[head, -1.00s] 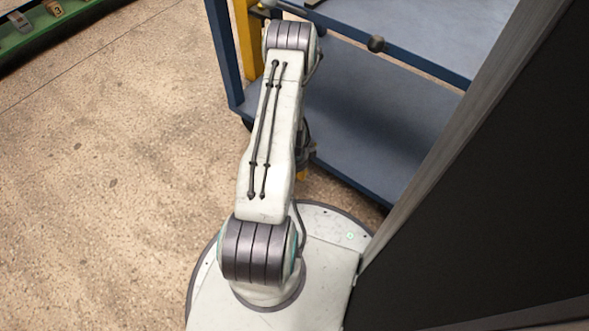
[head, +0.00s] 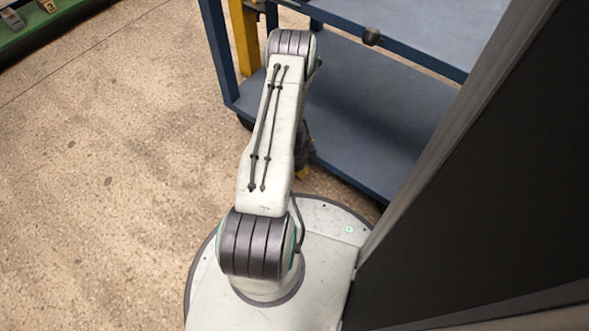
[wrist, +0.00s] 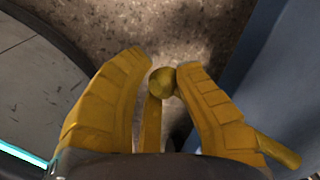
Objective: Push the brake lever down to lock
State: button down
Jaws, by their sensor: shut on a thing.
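In the wrist view, my gripper (wrist: 163,66) has two ribbed yellow fingers. It is shut on the brake lever (wrist: 161,82), a yellow bar with a rounded knob between the fingers. The knob lies against the right finger, near the fingertips. In the head view, my arm reaches toward the blue cart (head: 350,110), and my wrist and the lever are mostly hidden behind the arm. A small yellow piece shows below the arm; I cannot tell which part it is.
The cart has blue posts, a grey-blue lower shelf and a yellow upright (head: 243,40) at its left. A dark tall panel (head: 490,210) stands close on the right. A green rack (head: 50,28) is at the far left. Open speckled floor (head: 110,160) lies to the left.

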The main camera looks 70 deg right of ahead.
jog(key=shift+s+f, duration=0.2)
jog(key=shift+f, duration=0.05)
jog(key=c, duration=0.9)
grip_release()
jog(key=shift+c, duration=0.2)
jog(key=shift+d+r, duration=0.1)
jog(key=shift+r, duration=0.45)
notch_tip(320, 180, up, 11)
jog(key=a, duration=0.1)
jog(key=shift+s+a, duration=0.15)
jog(key=shift+a, duration=0.1)
